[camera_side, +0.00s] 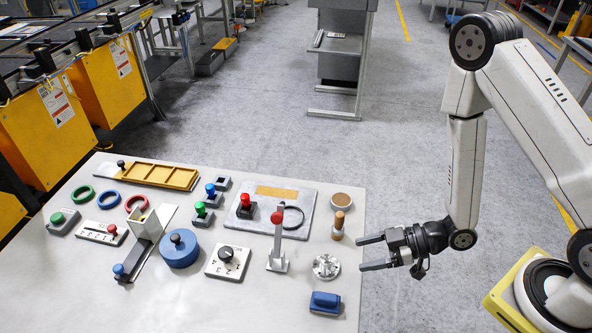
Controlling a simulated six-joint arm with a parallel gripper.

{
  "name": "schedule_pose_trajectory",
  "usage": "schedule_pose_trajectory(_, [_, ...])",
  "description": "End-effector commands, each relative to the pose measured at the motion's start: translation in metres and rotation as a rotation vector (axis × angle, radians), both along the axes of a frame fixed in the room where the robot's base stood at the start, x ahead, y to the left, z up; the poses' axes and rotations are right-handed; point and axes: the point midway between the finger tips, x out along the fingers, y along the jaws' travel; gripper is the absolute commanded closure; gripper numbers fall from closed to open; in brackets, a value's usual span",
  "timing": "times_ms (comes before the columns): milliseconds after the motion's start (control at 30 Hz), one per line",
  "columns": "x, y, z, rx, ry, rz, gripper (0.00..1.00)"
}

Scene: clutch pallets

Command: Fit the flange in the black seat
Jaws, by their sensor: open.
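The flange (326,267) looks like a round silvery metal disc with a raised hub. It lies on the pale table top at the front right. A black ring (292,229) on the grey plate (312,216) appears to be the black seat; part of it is behind the red-knobbed lever, and nothing round sits in it. My gripper (366,253) is open and empty. Its two dark fingers point left, past the table's right edge, to the right of the flange and apart from it.
The red-knobbed lever (277,245) stands between flange and ring. A wooden peg (338,226) stands upright close left of my gripper. A blue block (325,303) lies in front of the flange. Knobs, switches and coloured rings fill the left. The front left is clear.

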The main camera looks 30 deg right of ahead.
Motion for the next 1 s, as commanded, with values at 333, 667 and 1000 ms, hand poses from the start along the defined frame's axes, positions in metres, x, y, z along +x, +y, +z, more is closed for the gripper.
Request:
schedule_pose_trajectory(333, [0.019,-0.016,-0.001,-0.141,0.042,-0.055,0.28])
schedule_pose_trajectory(667, [0.052,-0.064,0.012,-0.407,0.192,-0.27,0.28])
schedule_pose_trajectory(1000, [0.054,-0.108,0.05,-0.538,0.424,-0.557,0.28])
